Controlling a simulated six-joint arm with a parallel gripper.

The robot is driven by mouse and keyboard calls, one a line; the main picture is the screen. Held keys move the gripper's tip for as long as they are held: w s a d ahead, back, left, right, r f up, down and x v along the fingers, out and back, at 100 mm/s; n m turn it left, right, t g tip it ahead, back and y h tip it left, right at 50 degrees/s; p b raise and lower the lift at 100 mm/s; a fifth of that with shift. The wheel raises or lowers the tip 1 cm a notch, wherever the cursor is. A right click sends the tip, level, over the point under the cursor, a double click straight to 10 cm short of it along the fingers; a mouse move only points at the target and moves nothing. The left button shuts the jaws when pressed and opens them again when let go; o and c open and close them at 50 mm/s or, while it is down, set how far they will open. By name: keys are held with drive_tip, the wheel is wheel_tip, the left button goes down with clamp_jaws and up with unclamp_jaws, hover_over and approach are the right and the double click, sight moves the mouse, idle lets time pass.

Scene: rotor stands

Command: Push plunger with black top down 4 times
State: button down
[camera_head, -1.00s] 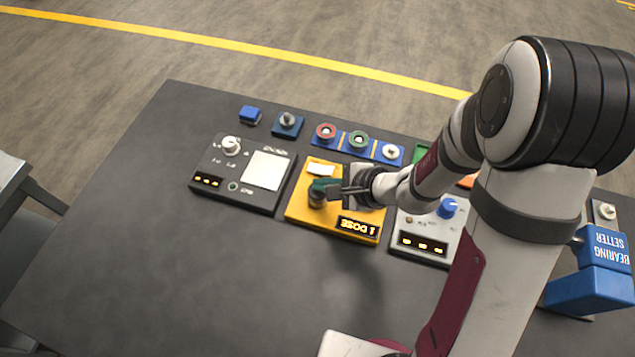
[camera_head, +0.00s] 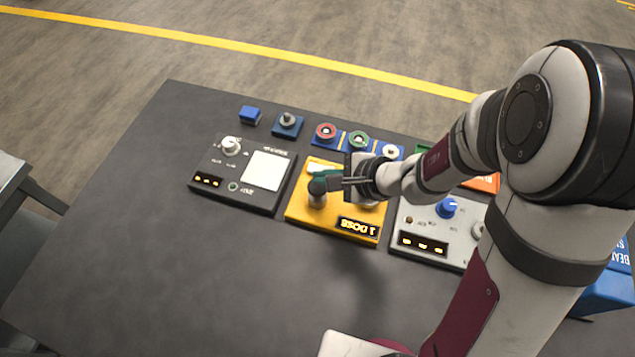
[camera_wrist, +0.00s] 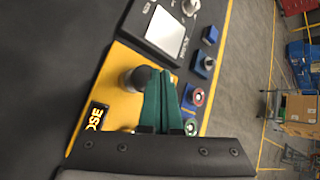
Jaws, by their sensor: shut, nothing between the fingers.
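The plunger with the black top (camera_head: 317,187) stands upright on the yellow unit (camera_head: 298,218), on its left side. The unit's display (camera_head: 358,226) reads "1 DOSE". My gripper (camera_head: 326,178) has its green fingers shut and empty, at the height of the plunger's top and right by it in the head view. In the wrist view the shut fingers (camera_wrist: 158,84) reach beside the black top (camera_wrist: 134,79). Whether they touch it I cannot tell. The right part of the yellow unit is partly hidden by my gripper.
A dark grey unit with a white screen (camera_head: 266,171) stands left of the yellow unit. A light grey unit with a blue knob (camera_head: 447,207) stands to its right. Small blue blocks (camera_head: 250,115) and a red ring (camera_head: 326,132) lie behind. The table front is clear.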

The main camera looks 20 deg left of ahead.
sight(323, 188)
drive_tip(key=shift+r, duration=2.5)
idle(0.8)
wheel_tip(323, 188, up, 4)
drive_tip(key=shift+f, duration=0.1)
drive_tip(key=shift+f, duration=4.45)
drive_tip(key=shift+f, duration=0.4)
